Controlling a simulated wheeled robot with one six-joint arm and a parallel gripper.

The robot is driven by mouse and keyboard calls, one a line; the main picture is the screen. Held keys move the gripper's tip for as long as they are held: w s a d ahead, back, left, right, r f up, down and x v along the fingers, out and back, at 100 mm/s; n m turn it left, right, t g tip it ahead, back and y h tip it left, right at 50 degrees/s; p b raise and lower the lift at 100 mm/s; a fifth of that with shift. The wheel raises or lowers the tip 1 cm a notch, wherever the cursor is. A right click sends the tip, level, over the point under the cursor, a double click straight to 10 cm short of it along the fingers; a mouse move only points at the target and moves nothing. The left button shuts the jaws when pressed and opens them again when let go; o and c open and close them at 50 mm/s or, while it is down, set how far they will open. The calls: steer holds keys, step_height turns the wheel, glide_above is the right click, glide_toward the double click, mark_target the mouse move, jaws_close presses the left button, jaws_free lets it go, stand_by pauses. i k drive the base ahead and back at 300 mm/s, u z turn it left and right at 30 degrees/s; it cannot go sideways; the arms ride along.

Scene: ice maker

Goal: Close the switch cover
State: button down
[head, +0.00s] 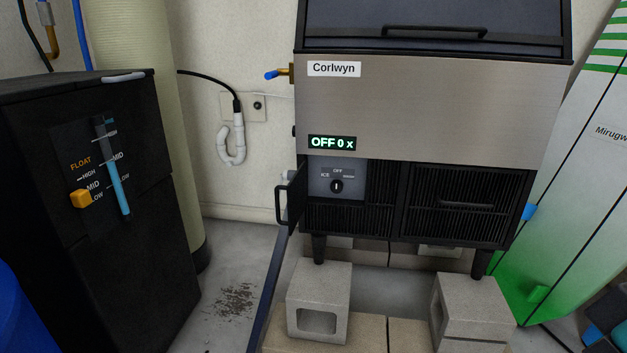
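The switch cover (294,200) is a small black door with a loop handle on the lower left front of the ice maker (430,110). It stands open, swung out to the left and seen nearly edge-on. The switch panel (337,179) beside it is uncovered. Its black rotary knob (336,186) sits below the labels ICE and OFF; a third label is too small to read. A display above reads "OFF 0 x". My gripper is not in view.
The ice maker's legs are at concrete blocks (319,285). A black cabinet (90,180) with a float gauge and a pale tank stand at left. A green-white board (570,220) leans at right. A dark slanted bar (268,290) rises below the cover.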

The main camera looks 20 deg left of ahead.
mark_target(297, 189)
steer(key=u, duration=0.05)
steer(key=i, duration=0.65)
steer(key=u, duration=0.9)
steer(key=i, duration=0.45)
steer(key=u, duration=0.5)
